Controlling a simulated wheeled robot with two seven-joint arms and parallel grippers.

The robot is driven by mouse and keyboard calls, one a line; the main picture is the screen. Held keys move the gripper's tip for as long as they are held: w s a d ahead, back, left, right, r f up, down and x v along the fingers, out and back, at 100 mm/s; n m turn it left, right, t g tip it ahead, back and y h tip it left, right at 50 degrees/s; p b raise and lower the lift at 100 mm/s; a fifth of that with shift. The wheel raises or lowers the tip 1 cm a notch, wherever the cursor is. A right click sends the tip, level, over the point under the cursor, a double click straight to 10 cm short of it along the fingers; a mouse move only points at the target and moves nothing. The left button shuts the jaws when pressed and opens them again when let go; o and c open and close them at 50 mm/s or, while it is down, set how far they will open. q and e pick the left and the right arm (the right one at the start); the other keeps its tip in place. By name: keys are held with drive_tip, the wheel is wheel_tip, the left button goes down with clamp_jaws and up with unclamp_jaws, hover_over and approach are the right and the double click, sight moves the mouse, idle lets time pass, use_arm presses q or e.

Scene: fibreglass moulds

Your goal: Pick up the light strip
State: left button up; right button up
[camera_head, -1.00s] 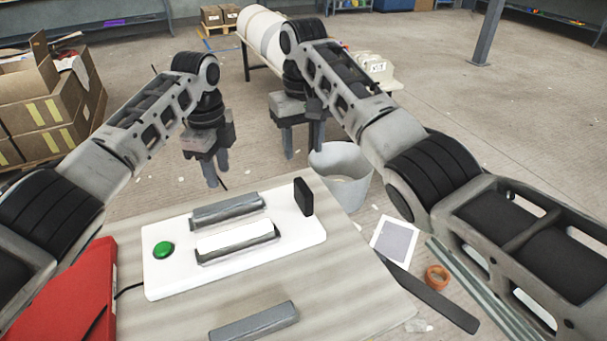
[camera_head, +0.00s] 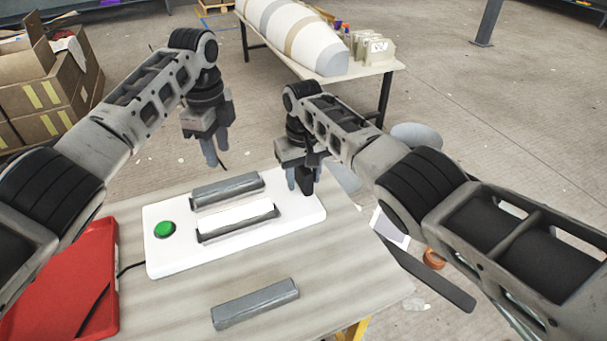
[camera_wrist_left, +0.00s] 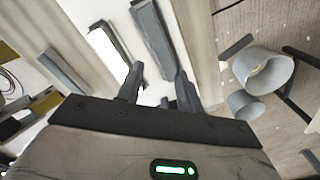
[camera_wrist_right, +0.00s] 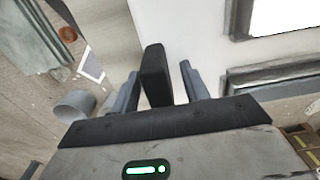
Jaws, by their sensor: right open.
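A bright white strip (camera_head: 235,217) lies on a white base plate (camera_head: 165,257) between two grey bars, a rear one (camera_head: 228,190) and a front one (camera_head: 238,229). It also shows in the left wrist view (camera_wrist_left: 103,42). My left gripper (camera_head: 217,148) is open and empty above and behind the base plate. My right gripper (camera_head: 302,180) is open at the plate's right end. In the right wrist view, a black upright block (camera_wrist_right: 155,75) stands between its fingers; I cannot tell whether they touch it. The head view mostly hides this block behind the gripper.
A green button (camera_head: 165,230) is on the base plate's left end. A loose grey bar (camera_head: 255,303) lies on the table's front part. A red case (camera_head: 75,285) is at the left. Grey bins (camera_wrist_right: 75,106) stand on the floor beyond the table. Cardboard boxes (camera_head: 40,105) stand back left.

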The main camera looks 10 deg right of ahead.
clamp_jaws()
use_arm(q)
drive_tip(key=o, duration=0.4)
drive_tip(key=shift+c, duration=0.2)
drive_tip(key=n+t+h, duration=0.1)
drive_tip(key=n+h, duration=0.3)
drive_tip(key=n, duration=0.3)
approach(226, 183)
wheel_tip(226, 183, down, 4)
drive_tip(key=shift+w+r, duration=0.15)
drive_tip(key=shift+w, duration=0.05)
drive_tip(key=d+f, duration=0.2)
drive_tip(key=f, duration=0.1)
drive_tip(key=shift+w+d+f, duration=0.1)
drive_tip(key=shift+d+f, duration=0.15)
drive_tip(key=shift+d, duration=0.05)
drive_tip(key=shift+d+f, duration=0.15)
drive_tip(key=shift+f, duration=0.35)
